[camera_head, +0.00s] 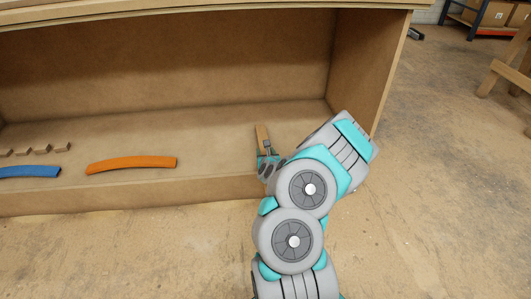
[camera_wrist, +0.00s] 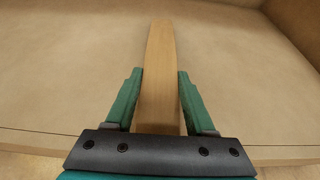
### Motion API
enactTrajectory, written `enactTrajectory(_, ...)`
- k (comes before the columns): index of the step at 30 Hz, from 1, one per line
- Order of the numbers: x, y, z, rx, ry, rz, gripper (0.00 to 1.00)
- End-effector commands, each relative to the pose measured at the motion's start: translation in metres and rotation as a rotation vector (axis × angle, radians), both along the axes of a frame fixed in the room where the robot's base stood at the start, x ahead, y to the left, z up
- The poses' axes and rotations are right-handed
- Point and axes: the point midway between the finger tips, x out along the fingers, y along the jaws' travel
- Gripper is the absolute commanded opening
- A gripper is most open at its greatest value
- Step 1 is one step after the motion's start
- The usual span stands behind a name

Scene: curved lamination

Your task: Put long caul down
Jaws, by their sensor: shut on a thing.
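The long caul is a plain wooden bar (camera_wrist: 160,65). In the wrist view it runs straight away from my gripper (camera_wrist: 160,100), between the two green fingers. My gripper is shut on its near end. In the head view the caul (camera_head: 262,134) shows as a short tan strip beyond my gripper (camera_head: 267,160), at the right part of the low wooden shelf (camera_head: 220,140). Whether the caul touches the shelf floor I cannot tell. My arm hides part of the shelf's front right corner.
An orange curved piece (camera_head: 132,163) lies on the shelf left of my gripper. A blue curved piece (camera_head: 30,171) and several small wooden blocks (camera_head: 40,149) lie farther left. The shelf's right side wall (camera_head: 365,65) stands close to my arm. Bare shelf floor lies between the orange piece and my gripper.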

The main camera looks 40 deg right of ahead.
Motion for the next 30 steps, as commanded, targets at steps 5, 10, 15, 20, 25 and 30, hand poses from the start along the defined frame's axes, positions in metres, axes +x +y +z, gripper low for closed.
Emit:
enactTrajectory(5,0.0001,-0.0001,-0.0029,0.000,-0.001,0.000,0.00)
enactTrajectory(10,0.0002,-0.0001,-0.0027,-0.001,-0.001,0.000,0.65)
enactTrajectory(15,0.0000,0.0000,-0.0029,0.000,0.000,0.000,0.84)
enactTrajectory(20,0.0000,0.0000,-0.0030,0.000,0.000,0.000,0.90)
enactTrajectory(25,-0.0007,0.0003,-0.0030,0.001,0.000,0.000,0.90)
enactTrajectory(30,-0.0094,0.0051,0.0009,0.004,-0.001,-0.002,0.90)
